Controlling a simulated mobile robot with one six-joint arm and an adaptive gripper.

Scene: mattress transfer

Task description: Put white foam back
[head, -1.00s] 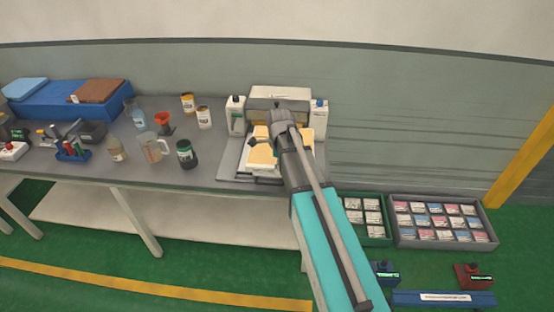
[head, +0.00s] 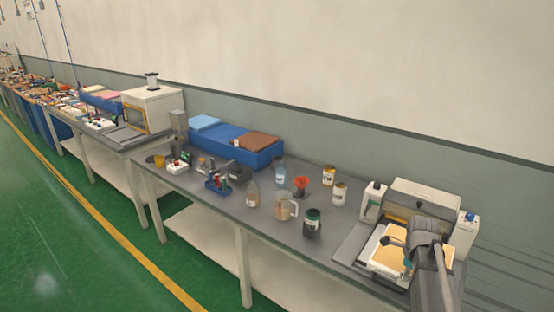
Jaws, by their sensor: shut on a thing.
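A pale slab with a white edge (head: 383,268) and a tan top, which I take to be the white foam, lies at the front of the white and grey machine (head: 424,197) in the head view, at the lower right. My gripper (head: 398,250) is over the slab and shut on it, seen from behind and above. My own wrist hides the slab's right part and the exact grip. I cannot tell whether the slab is lifted off the grey base plate (head: 350,248).
Left of the machine stand a dark jar (head: 312,224), a beaker (head: 285,206), white cans (head: 339,193) and an orange funnel (head: 301,185). A blue bin (head: 236,147) holds a blue and a brown pad. Another bench with a cream machine (head: 150,108) stands farther left.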

